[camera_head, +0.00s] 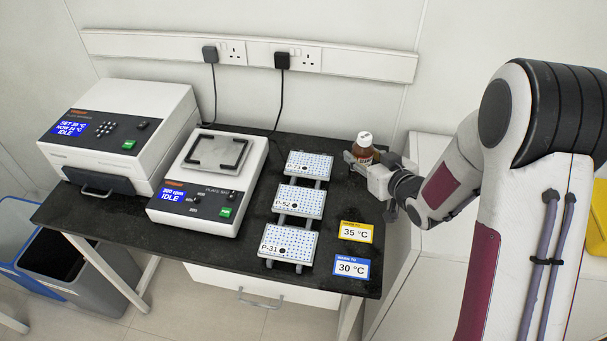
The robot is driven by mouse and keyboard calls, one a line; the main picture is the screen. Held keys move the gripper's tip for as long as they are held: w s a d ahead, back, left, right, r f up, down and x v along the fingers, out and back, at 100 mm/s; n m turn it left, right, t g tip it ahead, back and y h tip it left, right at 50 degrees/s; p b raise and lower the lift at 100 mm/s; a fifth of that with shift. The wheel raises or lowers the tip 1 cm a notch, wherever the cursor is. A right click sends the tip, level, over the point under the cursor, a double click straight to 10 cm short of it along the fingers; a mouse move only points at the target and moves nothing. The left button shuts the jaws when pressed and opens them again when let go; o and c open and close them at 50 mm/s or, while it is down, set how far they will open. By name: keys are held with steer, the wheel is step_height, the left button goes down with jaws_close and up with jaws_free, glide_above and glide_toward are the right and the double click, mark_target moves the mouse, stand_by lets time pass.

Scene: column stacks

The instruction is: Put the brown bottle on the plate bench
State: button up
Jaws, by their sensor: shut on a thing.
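The brown bottle (362,147) has a white cap and a pale label. It is upright at the back right of the dark bench (330,232). My gripper (362,163) is shut on the bottle, reaching in from the right. The gripper hides the bottle's lower part, so I cannot tell whether its base touches the bench top.
Three plates, the nearest P-31 (288,243), stand in a column left of the bottle. A yellow 35 °C card (356,232) and a blue 30 °C card (351,268) lie on the right. A plate shaker (210,180) and a larger instrument (120,135) stand left.

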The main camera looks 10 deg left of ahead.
steer(key=shift+f, duration=2.9)
steer(key=shift+f, duration=0.1)
steer(key=shift+f, duration=2)
steer(key=shift+f, duration=0.15)
steer(key=o, duration=1.2)
steer(key=shift+o, duration=0.2)
